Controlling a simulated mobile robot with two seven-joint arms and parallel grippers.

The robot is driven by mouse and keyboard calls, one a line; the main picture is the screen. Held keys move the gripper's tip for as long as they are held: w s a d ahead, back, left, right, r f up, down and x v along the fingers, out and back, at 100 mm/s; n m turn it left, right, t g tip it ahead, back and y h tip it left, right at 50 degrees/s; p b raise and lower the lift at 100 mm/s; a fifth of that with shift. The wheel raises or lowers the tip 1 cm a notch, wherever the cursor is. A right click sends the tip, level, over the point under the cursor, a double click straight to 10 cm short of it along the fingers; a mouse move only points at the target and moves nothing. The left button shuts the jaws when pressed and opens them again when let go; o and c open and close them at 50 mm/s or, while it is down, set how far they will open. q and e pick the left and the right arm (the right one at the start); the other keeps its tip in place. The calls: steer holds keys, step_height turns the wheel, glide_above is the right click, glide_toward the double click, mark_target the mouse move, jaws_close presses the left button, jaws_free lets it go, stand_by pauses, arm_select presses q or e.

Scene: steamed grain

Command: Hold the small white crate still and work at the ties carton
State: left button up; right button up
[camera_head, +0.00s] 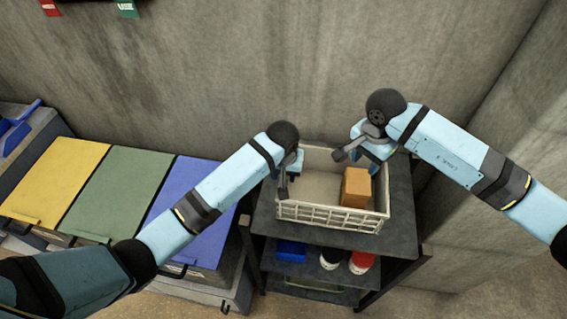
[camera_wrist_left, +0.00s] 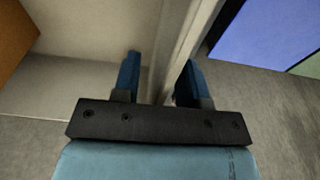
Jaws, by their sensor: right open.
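The small white crate (camera_head: 330,212) stands on the top of a dark shelf unit. The ties carton, an orange-brown box (camera_head: 355,188), stands upright inside it at the right; an orange-brown corner (camera_wrist_left: 22,38) also shows in the left wrist view. My left gripper (camera_wrist_left: 160,80) has one finger on each side of the crate's side wall (camera_wrist_left: 175,45); whether the fingers press on it is unclear. My right gripper (camera_head: 358,150) is open above the crate's back right part, behind the carton and apart from it.
The dark shelf unit (camera_head: 400,215) holds a blue item (camera_head: 291,250) and red and white items (camera_head: 361,262) lower down. Bins with yellow (camera_head: 55,182), green (camera_head: 117,192) and blue lids (camera_head: 200,235) stand to the left. Concrete walls close the back and right.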

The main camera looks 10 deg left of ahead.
arm_select(q)
steer(key=shift+f, duration=0.55)
jaws_close()
